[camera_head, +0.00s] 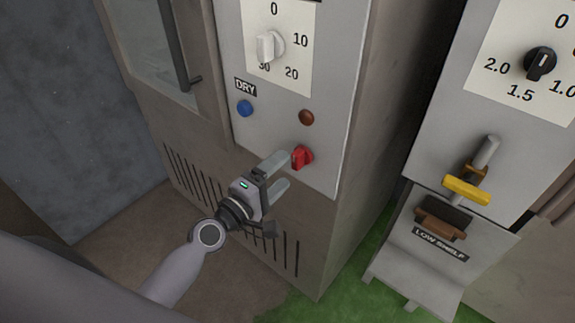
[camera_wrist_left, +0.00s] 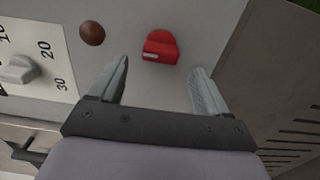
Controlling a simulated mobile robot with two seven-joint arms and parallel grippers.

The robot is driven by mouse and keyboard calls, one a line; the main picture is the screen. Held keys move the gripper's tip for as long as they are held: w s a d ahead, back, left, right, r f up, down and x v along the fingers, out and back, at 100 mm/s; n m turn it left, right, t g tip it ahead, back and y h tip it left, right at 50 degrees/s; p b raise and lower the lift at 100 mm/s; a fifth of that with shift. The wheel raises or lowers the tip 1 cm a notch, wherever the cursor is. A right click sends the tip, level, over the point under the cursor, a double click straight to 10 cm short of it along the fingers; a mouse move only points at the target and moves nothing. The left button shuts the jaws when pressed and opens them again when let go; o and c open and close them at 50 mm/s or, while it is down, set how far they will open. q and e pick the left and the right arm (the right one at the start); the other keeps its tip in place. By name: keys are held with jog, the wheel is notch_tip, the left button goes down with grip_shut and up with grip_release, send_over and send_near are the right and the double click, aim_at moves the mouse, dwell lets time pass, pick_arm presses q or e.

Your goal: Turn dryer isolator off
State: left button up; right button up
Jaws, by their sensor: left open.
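The dryer isolator is a red rotary knob (camera_head: 302,157) low on the grey dryer panel (camera_head: 270,133). In the left wrist view the red knob (camera_wrist_left: 161,47) sits ahead of the fingertips, with a pale mark on its raised grip. My left gripper (camera_head: 283,171) is open and empty, just left of and below the knob in the head view. In the left wrist view its two fingers (camera_wrist_left: 158,75) stand apart on either side of the knob's line, and I see no contact. My right gripper is not in view.
Above the knob are a brown-red button (camera_head: 306,117), a blue button (camera_head: 245,108) and a white timer dial (camera_head: 268,46). To the right, a second machine has a black dial (camera_head: 540,63) and a yellow-handled lever (camera_head: 466,190). Green floor (camera_head: 345,285) shows between them.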

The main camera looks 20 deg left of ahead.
pick_arm(q)
jog(key=shift+v, duration=1.3)
jog(key=s+f+m+g+y+p, duration=0.2)
jog(key=s+f+m+g, duration=0.1)
jog(key=s+f+m, duration=0.3)
jog(key=s+a+f+m+g+y+p, duration=0.1)
jog(key=s+f+m+g+y+p, duration=0.1)
jog(key=s+f+m, duration=0.4)
jog(key=s+m+g, duration=0.1)
jog(key=s+m, duration=0.3)
jog(key=s, duration=0.2)
jog(key=shift+a+f+m+g, duration=0.3)
jog(key=shift+f, duration=0.05)
dwell(0.4)
